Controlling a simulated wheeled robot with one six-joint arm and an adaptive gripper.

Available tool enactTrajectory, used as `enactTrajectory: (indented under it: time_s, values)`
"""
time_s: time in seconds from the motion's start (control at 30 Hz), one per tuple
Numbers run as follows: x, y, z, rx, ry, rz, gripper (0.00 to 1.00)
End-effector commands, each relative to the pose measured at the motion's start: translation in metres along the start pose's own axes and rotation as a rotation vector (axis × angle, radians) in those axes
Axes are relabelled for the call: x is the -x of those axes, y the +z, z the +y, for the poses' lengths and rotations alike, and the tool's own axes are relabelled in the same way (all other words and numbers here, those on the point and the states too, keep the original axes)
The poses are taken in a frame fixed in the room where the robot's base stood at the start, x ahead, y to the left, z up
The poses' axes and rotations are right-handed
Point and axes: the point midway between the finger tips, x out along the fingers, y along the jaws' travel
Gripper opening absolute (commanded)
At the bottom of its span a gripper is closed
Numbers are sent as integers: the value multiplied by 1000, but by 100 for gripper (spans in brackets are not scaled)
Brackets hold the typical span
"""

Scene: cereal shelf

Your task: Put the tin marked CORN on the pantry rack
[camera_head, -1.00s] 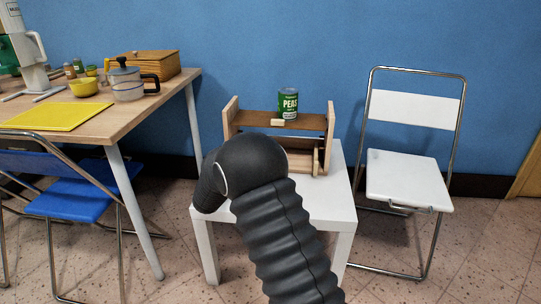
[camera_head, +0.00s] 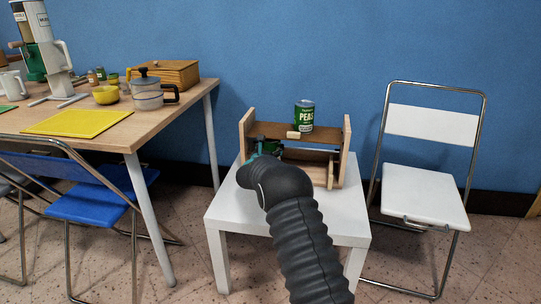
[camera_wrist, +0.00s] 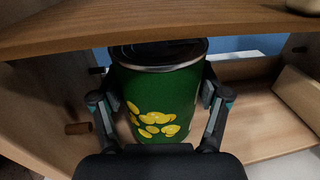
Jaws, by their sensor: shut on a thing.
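A green tin with yellow kernels printed on it (camera_wrist: 160,95) stands between the fingers of my gripper (camera_wrist: 160,112) in the wrist view. My gripper is shut on it. No word shows on this side of the tin. The wooden pantry rack (camera_head: 246,135) stands on a small white table. My gripper and the tin are inside its lower level, under the upper board (camera_wrist: 130,24). In the head view my arm hides most of them. I cannot tell whether the tin's base touches the lower board (camera_wrist: 262,128).
A green PEAS tin (camera_head: 304,116) stands on the rack's upper board. A small wooden block (camera_head: 299,135) lies at its front edge. The white table (camera_head: 340,222) is clear around the rack. A white folding chair (camera_head: 424,193) stands right, a wooden table (camera_head: 135,133) left.

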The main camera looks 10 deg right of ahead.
Motion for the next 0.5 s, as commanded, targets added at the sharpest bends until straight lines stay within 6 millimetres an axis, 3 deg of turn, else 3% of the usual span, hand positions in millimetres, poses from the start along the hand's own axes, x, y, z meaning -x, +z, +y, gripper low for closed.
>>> enactTrajectory:
  time_s: [0.3, 0.5]
  values:
    - [0, -30, 0, 1, -1, -2, 17]
    - [0, -32, 0, -1, -1, -3, 17]
